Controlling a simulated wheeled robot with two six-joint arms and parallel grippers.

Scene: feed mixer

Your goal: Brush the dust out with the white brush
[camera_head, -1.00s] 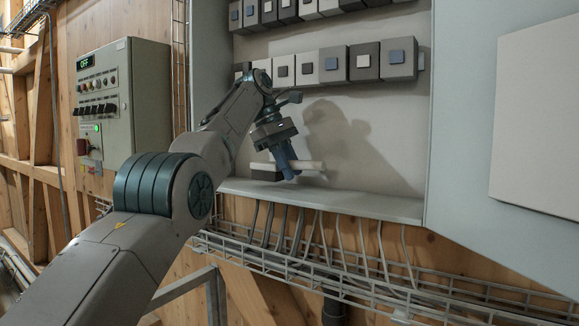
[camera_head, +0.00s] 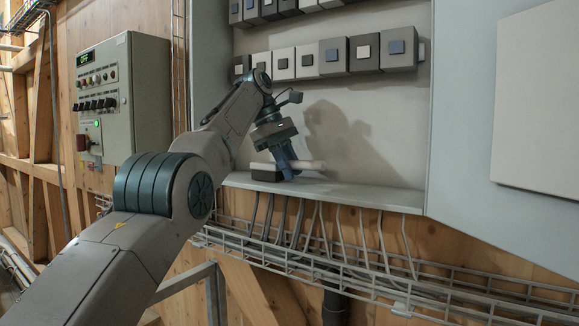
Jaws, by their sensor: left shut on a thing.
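The white brush (camera_head: 310,165) has a pale handle and a dark head (camera_head: 265,172) at its left end. It lies roughly level, low in the open cabinet, just above or on the floor ledge (camera_head: 350,193); I cannot tell if the head touches it. My left gripper (camera_head: 287,168), with blue fingers, comes down from above and is shut on the brush's handle. No dust can be made out on the ledge at this size. My right gripper is not in view.
Rows of block-shaped switches (camera_head: 335,56) line the cabinet's back wall above the gripper. The cabinet door (camera_head: 462,150) stands open at right. A wire cable tray (camera_head: 400,275) with cables runs below. A control box (camera_head: 122,95) reading OFF hangs at left.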

